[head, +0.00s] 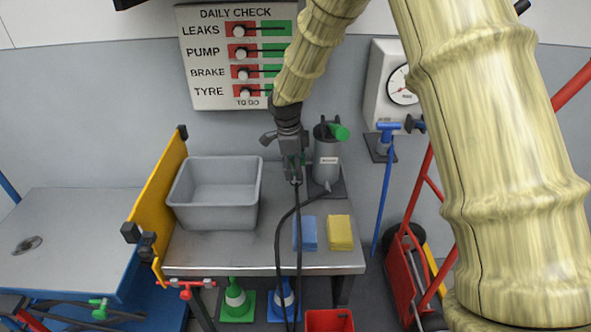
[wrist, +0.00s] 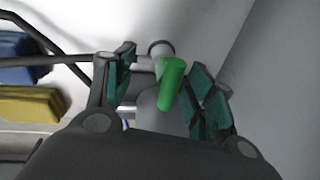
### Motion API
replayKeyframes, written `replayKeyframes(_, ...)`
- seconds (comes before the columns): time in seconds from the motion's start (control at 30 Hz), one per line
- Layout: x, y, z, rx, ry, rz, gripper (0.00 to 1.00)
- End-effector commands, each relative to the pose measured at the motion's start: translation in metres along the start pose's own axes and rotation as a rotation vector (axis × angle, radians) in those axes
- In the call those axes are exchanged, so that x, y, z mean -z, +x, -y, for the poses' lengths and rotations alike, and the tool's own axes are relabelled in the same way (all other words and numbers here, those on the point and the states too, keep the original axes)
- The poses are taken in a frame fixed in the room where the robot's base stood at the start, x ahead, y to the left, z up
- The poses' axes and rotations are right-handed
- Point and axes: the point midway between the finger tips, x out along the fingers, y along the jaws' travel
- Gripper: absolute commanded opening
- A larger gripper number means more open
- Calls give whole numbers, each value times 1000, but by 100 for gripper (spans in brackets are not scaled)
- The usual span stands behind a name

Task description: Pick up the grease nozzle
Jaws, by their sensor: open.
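The grease nozzle is most likely the green-gripped piece (head: 338,131) at the top of a grey cylindrical holder (head: 327,160) on the bench. In the wrist view the green grip (wrist: 171,82) shows beyond and between the fingertips, with grey parts behind it. My gripper (head: 294,168) hangs over the bench just left of the holder in the head view. In the wrist view its teal-padded fingers (wrist: 160,95) are spread wide. The green grip appears untouched by either finger; the exact distance is unclear. A black hose (head: 298,240) runs up to behind my gripper, where its end is hidden.
A grey bin (head: 215,219) stands left on the bench (head: 215,255). A blue sponge (head: 305,233) and a yellow sponge (head: 340,232) lie near its front edge. The wall behind carries a check board (head: 237,55). A red hand truck (head: 405,275) stands right.

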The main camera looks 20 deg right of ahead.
Motion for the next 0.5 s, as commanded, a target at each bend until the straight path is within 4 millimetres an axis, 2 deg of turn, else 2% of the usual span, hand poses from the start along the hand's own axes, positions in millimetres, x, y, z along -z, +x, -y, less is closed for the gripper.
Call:
replayKeyframes(0.2, 2, 27, 3, -3, 0, -1, 55)
replayKeyframes(0.5, 1, 40, 4, -1, -1, 0, 55)
